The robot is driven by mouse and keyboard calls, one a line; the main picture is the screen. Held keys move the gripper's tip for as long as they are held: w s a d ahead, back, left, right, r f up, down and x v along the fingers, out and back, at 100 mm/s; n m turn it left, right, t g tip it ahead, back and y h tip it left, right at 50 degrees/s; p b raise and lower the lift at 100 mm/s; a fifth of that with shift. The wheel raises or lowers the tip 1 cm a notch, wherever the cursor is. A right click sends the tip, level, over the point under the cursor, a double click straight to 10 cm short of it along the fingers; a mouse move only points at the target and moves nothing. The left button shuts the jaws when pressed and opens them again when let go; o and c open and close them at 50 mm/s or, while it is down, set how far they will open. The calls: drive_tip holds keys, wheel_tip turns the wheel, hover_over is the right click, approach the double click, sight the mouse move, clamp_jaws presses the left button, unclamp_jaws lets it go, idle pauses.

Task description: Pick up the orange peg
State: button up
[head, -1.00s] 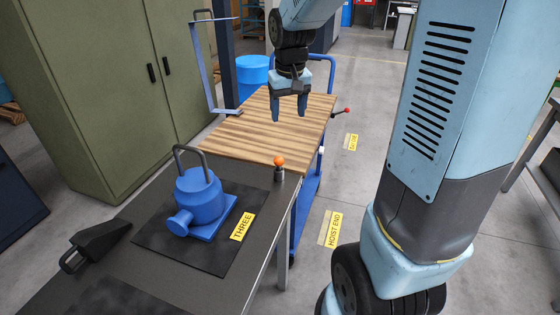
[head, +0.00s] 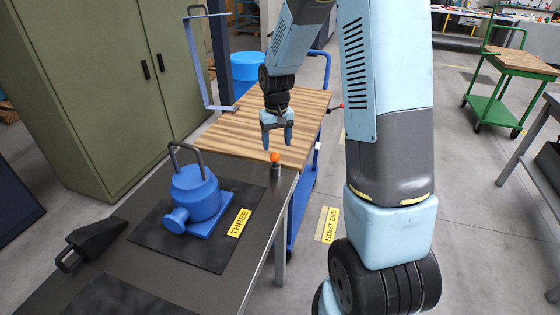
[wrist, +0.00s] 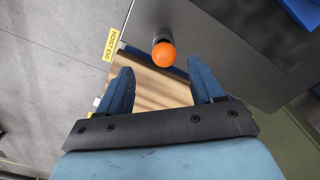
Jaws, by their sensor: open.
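The orange peg (head: 275,157) is a round orange ball on a short grey post. It stands upright at the far right corner of the dark table (head: 140,268). In the wrist view the peg (wrist: 164,54) shows beyond my fingertips, near the middle. My gripper (head: 276,143) is open and points down, above and a little behind the peg in the head view. In the wrist view my two blue fingers (wrist: 162,77) are spread with nothing between them, and the peg is apart from both.
A blue pump-like part (head: 197,193) with a handle stands on a dark mat labelled THREE. A black wedge (head: 92,243) lies at the left. A wood-topped blue cart (head: 235,133) adjoins the table's far end. A green cabinet (head: 100,90) stands at the left.

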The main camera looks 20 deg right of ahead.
sight(275, 158)
drive_tip(key=shift+w+a+f, duration=0.1)
drive_tip(key=shift+a+f, duration=0.05)
drive_tip(key=shift+f, duration=1.75)
drive_tip(key=shift+a+f, duration=0.15)
drive_tip(key=shift+f, duration=1.7)
drive_tip(key=c, duration=1.2)
